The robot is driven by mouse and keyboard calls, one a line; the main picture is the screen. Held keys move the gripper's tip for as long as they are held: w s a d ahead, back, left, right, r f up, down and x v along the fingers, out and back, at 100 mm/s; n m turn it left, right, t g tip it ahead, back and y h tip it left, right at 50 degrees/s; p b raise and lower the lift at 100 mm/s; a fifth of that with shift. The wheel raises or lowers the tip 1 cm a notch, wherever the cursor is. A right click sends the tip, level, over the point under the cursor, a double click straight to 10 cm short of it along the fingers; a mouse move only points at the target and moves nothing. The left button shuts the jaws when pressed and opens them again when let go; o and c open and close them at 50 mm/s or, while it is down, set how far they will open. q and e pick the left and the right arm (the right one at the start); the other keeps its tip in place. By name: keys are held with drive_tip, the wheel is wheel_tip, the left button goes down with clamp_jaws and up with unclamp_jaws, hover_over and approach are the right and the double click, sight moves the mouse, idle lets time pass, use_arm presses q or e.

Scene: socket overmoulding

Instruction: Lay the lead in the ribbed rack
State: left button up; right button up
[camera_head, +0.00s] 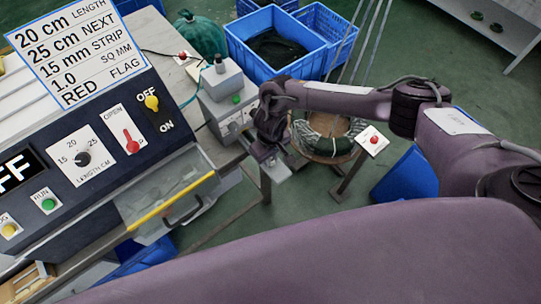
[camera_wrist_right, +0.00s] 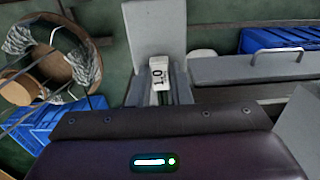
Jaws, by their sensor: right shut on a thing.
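My right gripper (camera_head: 275,166) is at the front edge of the grey bench-top machine (camera_head: 222,80), pointing down. I cannot tell if that piece belongs to the machine. I cannot make out a lead or a ribbed rack in either view. My left gripper is not in view.
A control panel (camera_head: 100,150) with knobs and a clear yellow-edged guard (camera_head: 165,200) fills the left. Blue crates (camera_head: 262,60) stand on the floor behind. A round wooden reel with cable (camera_head: 322,140) stands right of the gripper, by a red-button plate (camera_head: 373,140).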

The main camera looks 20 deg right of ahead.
sight(284, 177)
drive_tip(key=shift+s+d+r+p, duration=0.1)
drive_tip(key=shift+s+d+p, duration=0.1)
drive_tip(key=shift+s+p, duration=0.35)
drive_tip(key=shift+s+d+p, duration=0.15)
drive_tip(key=shift+s+p, duration=0.3)
drive_tip(key=shift+p, duration=0.15)
clamp_jaws()
drive_tip(key=shift+s+d+p, duration=0.35)
drive_tip(key=shift+s+p, duration=0.45)
drive_tip(key=shift+s, duration=0.1)
drive_tip(key=shift+s+d+p, duration=0.3)
drive_tip(key=shift+s+p, duration=0.45)
drive_tip(key=shift+s, duration=0.1)
drive_tip(key=shift+s+d, duration=0.1)
drive_tip(key=shift+s, duration=0.2)
wheel_tip(284, 177, up, 5)
drive_tip(key=p, duration=0.6)
